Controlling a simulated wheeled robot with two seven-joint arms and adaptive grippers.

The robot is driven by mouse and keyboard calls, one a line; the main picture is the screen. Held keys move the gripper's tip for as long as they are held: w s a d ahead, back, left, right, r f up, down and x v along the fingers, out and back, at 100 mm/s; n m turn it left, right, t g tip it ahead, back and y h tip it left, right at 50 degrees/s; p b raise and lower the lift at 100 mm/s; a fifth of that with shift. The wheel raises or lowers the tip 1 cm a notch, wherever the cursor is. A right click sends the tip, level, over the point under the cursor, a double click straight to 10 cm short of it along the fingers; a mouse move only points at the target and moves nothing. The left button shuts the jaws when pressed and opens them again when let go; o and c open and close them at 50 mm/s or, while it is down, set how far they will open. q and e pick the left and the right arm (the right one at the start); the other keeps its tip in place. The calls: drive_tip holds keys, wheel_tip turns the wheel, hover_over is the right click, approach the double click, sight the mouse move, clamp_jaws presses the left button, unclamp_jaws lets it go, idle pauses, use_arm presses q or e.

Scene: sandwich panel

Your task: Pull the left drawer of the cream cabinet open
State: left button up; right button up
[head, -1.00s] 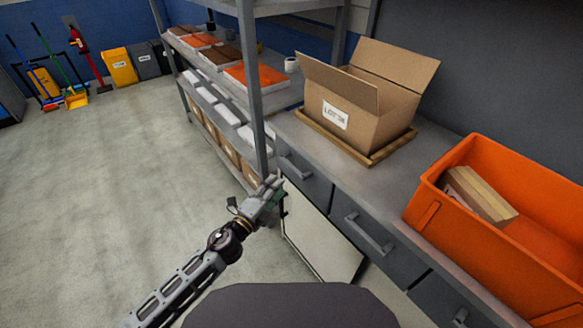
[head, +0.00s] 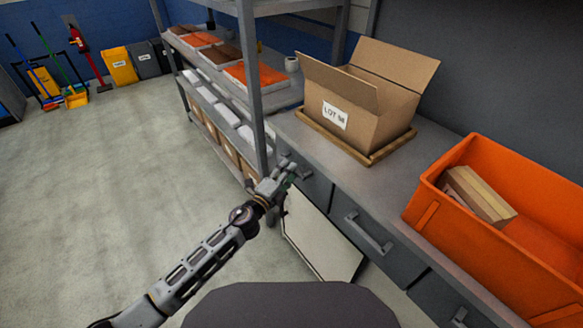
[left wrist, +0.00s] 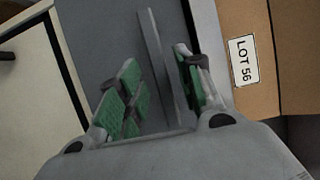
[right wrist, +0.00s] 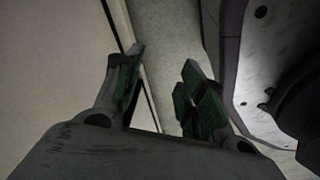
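The cabinet has dark grey drawer fronts above a cream panel (head: 318,240). The left drawer (head: 318,190) looks shut in its row. My left gripper (head: 284,172) is at this drawer's handle in the head view and covers part of it. In the left wrist view the left gripper (left wrist: 158,92) has its green-padded fingers apart. The grey handle bar (left wrist: 160,62) stands between them, with a gap on the left finger's side. My right gripper (right wrist: 160,90) is open and empty in the right wrist view, near a pale panel; it is out of the head view.
An open cardboard box (head: 362,100) sits on a wooden tray (head: 372,158) on the counter, above the left drawer. An orange bin (head: 470,235) stands to the right. A middle drawer handle (head: 368,232) sticks out. A metal shelf rack (head: 250,90) stands close on the left.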

use_arm(q)
drive_tip(key=shift+x, duration=1.5)
drive_tip(key=shift+s, duration=0.1)
clamp_jaws()
